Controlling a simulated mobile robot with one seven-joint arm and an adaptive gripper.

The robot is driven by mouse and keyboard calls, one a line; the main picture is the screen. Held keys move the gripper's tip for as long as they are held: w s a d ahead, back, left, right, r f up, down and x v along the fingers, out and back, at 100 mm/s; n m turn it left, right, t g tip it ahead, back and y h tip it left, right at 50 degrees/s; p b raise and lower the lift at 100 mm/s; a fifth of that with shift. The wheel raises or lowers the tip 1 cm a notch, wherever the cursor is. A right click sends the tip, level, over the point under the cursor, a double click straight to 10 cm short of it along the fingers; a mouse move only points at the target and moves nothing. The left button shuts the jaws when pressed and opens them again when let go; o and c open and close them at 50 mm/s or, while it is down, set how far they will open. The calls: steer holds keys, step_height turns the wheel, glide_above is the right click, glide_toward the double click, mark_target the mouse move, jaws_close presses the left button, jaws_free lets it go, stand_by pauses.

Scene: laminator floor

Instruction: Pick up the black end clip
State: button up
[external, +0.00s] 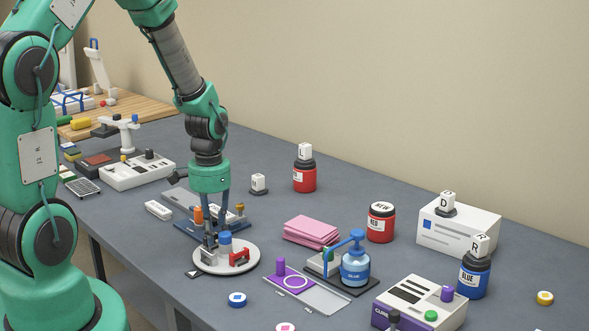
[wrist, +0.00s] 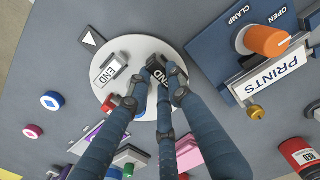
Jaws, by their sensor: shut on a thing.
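The black end clip (wrist: 157,71), marked END, is at the white round disc (wrist: 136,46) in the wrist view. My gripper (wrist: 160,78) is shut on it, with the fingers around its body. In the external view my gripper (external: 211,246) points down over the left part of the same disc (external: 226,268). The clip is mostly hidden there by the fingers. I cannot tell whether it still touches the disc.
A white END clip (wrist: 110,71) and a red clip (external: 240,257) share the disc. The blue CLAMP/OPEN fixture (wrist: 237,62) with an orange knob (wrist: 267,40) is close by. A blue button (external: 237,299) and the purple plate (external: 287,281) lie in front.

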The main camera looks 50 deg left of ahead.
steer(key=shift+r, duration=0.65)
step_height(320, 180, up, 2)
steer(key=shift+r+p, duration=0.2)
steer(key=shift+p, duration=0.3)
steer(key=s+d+r+p, duration=0.1)
steer(key=s+d, duration=0.3)
steer(key=s, duration=1.1)
steer(key=shift+s+d+p, duration=0.2)
steer(key=shift+p, duration=0.25)
steer(key=shift+r, duration=0.15)
